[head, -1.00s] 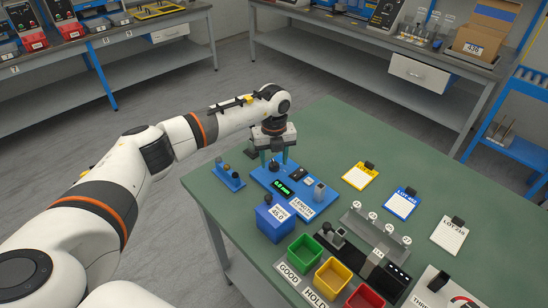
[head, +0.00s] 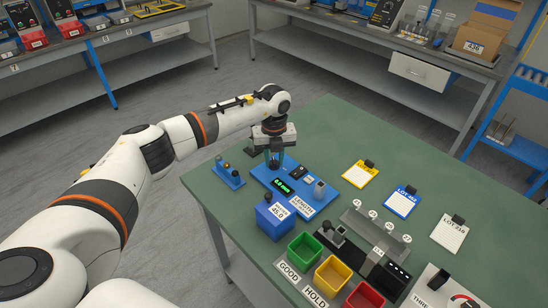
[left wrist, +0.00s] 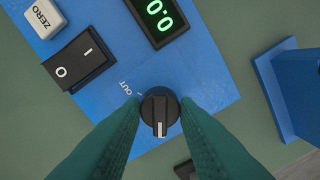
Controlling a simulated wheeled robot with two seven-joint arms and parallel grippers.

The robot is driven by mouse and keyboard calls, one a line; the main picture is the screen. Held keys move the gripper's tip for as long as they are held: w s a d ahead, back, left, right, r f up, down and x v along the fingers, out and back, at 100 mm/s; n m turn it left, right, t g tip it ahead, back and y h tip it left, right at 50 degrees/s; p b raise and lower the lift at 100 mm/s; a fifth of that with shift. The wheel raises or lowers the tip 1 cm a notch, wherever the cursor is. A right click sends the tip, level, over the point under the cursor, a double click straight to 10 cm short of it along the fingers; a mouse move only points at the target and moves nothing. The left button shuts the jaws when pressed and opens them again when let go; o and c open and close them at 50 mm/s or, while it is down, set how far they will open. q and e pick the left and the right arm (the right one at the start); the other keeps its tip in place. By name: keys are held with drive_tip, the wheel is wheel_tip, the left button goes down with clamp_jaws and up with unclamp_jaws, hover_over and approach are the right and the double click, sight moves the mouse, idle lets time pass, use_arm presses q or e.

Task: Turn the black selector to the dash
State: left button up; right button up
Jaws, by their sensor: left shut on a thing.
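The black selector (left wrist: 159,108) is a round knob on the blue panel (left wrist: 190,75), with a white pointer line. In the left wrist view its pointer faces the bottom of the picture. A small white mark and the word OUT are printed to its upper left. My left gripper (left wrist: 159,114) is shut on the selector, one green fingertip on each side. In the head view my left gripper (head: 275,162) stands over the far-left end of the blue panel (head: 263,176) and mostly hides the selector. My right gripper is not in view.
The panel also carries a black rocker switch (left wrist: 79,62), a ZERO button (left wrist: 46,17) and a green display (left wrist: 160,18). A small blue stand (head: 229,175) is left of it. A blue box (head: 272,220) and coloured bins (head: 304,249) are nearer.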

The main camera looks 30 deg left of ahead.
sight(274, 160)
use_arm(q)
drive_tip(key=m+b, duration=0.1)
drive_tip(key=m, duration=0.4)
drive_tip(key=shift+m+b, duration=0.35)
drive_tip(key=shift+m, duration=0.05)
drive_tip(key=m+b, duration=0.1)
drive_tip(key=m, duration=0.4)
drive_tip(key=shift+m, duration=0.3)
drive_tip(key=shift+r, duration=0.1)
drive_tip(key=o, duration=1)
wheel_tip(274, 160, up, 12)
drive_tip(key=shift+b, duration=0.75)
